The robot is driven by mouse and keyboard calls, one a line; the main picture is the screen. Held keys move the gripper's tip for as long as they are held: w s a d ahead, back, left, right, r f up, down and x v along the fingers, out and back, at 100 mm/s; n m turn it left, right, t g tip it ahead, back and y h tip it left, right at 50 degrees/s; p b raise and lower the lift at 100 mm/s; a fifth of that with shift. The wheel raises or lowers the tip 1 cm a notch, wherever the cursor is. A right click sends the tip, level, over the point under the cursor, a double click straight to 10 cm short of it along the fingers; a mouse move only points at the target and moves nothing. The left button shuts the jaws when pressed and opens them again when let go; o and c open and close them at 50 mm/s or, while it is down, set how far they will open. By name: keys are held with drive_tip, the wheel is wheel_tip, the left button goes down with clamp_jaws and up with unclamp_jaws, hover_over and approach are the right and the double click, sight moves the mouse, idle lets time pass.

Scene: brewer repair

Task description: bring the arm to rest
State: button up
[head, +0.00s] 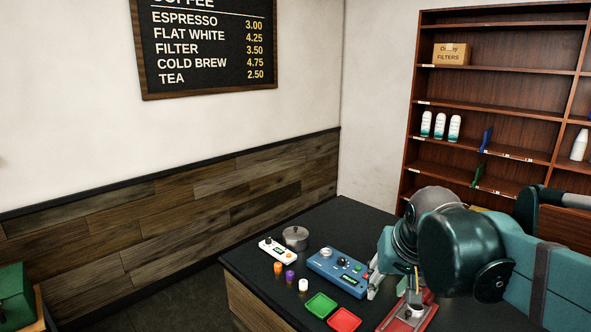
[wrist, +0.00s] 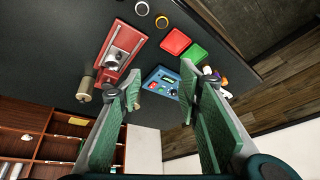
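My gripper (wrist: 160,90) shows in the wrist view with its two green-padded fingers spread apart and nothing between them. Past the fingertips, the counter (wrist: 90,45) holds a blue device (wrist: 159,84) and a red machine (wrist: 121,54). In the head view my teal arm reaches in from the right over the counter (head: 345,215). Its wrist hides part of the counter's right side. The blue device (head: 337,271) stands left of my gripper, and the red machine (head: 409,317) is partly hidden below it.
A lidded pot (head: 295,238), a white panel with knobs (head: 279,251), several small coloured canisters (head: 290,277), a green tray (head: 320,305) and a red tray (head: 344,320) stand on the counter. A wooden shelf (head: 497,118) with bottles and a filter box stands behind.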

drive_tip(key=s+f+n+t, duration=0.2)
drive_tip(key=s+f, duration=0.5)
drive_tip(key=s, duration=0.5)
drive_tip(key=shift+s+d+f, duration=0.15)
drive_tip(key=shift+s+d, duration=0.1)
drive_tip(key=shift+s, duration=0.05)
